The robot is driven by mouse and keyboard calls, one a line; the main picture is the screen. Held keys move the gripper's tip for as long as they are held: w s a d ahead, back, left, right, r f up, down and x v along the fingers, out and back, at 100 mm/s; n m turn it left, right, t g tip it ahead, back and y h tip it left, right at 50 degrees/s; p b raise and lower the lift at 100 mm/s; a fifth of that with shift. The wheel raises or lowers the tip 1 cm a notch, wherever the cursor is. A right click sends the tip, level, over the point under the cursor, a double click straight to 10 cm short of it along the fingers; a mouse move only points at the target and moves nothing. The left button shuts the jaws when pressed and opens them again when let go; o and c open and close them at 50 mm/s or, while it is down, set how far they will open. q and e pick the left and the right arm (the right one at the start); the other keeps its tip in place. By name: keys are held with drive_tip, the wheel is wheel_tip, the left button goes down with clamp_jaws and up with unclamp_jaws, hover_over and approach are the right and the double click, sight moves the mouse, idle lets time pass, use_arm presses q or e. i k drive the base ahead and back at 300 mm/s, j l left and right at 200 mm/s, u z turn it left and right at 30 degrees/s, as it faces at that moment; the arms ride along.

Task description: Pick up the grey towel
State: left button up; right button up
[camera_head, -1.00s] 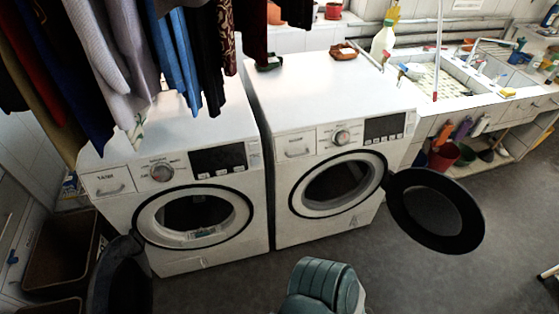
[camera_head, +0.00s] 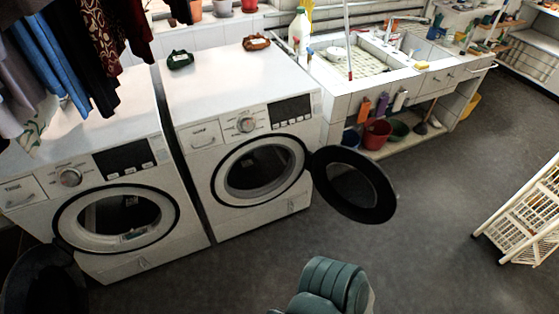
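I cannot make out a grey towel for certain in this view. Several garments hang at the upper left, among them a blue one (camera_head: 62,62) and a dark red patterned one (camera_head: 98,32); none is clearly a towel. Neither my left nor my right gripper is in view.
Two white washing machines, left (camera_head: 145,257) and right (camera_head: 268,217), stand side by side with doors open. The right door (camera_head: 352,187) juts over the floor. A tiled sink (camera_head: 352,62) stands beyond, with a red bucket (camera_head: 376,134) below. A white rack (camera_head: 525,215) stands at right.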

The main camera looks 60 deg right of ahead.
sight(247, 162)
drive_tip(key=l+z, duration=0.1)
drive_tip(key=z, duration=1.6)
